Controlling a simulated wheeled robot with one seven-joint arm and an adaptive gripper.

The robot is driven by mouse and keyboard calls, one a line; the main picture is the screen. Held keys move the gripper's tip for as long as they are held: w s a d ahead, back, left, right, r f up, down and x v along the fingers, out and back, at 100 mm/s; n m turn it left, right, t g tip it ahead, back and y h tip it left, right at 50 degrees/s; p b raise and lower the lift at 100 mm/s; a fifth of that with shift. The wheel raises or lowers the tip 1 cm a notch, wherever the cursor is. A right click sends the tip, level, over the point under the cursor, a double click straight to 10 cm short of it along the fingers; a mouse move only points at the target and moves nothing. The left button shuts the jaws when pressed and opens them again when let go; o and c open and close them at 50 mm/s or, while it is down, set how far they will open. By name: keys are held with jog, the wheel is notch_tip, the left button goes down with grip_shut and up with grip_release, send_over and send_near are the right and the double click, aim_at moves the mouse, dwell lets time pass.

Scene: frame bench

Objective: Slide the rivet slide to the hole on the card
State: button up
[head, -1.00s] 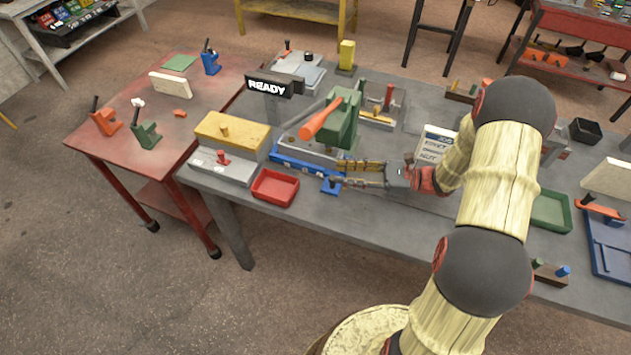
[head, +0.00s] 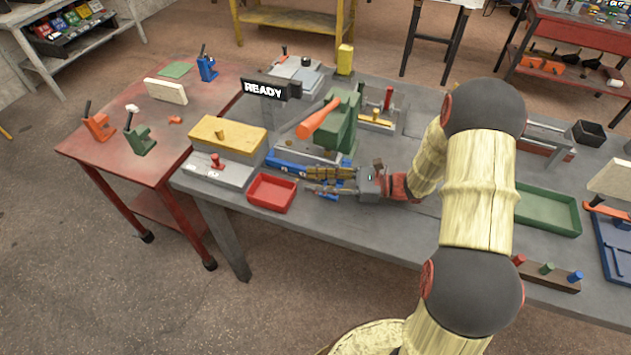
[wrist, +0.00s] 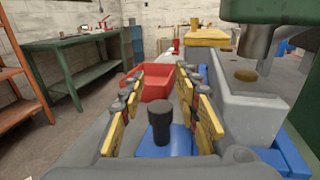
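The rivet slide is blue; its tab with a dark upright knob (wrist: 159,122) shows in the wrist view. In the head view only blue bits of the tab (head: 328,196) show under my fingers; a blue strip (head: 290,166) runs along the front of the green press (head: 343,118). My gripper (head: 307,181) is open, its yellow-padded fingers on either side of the knob, with gaps in the wrist view (wrist: 160,95). The slide's holes cannot be made out. The card is not visible; my arm covers the place where it stood.
A red tray (head: 271,192) lies left of my fingertips. A grey fixture with a yellow block (head: 227,137) stands behind it. The press base (wrist: 250,105) rises close on the right in the wrist view. A READY sign (head: 264,89) stands behind. A green tray (head: 548,208) is at the right.

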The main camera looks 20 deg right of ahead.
jog(key=shift+a, duration=0.1)
jog(key=shift+c, duration=0.9)
grip_shut()
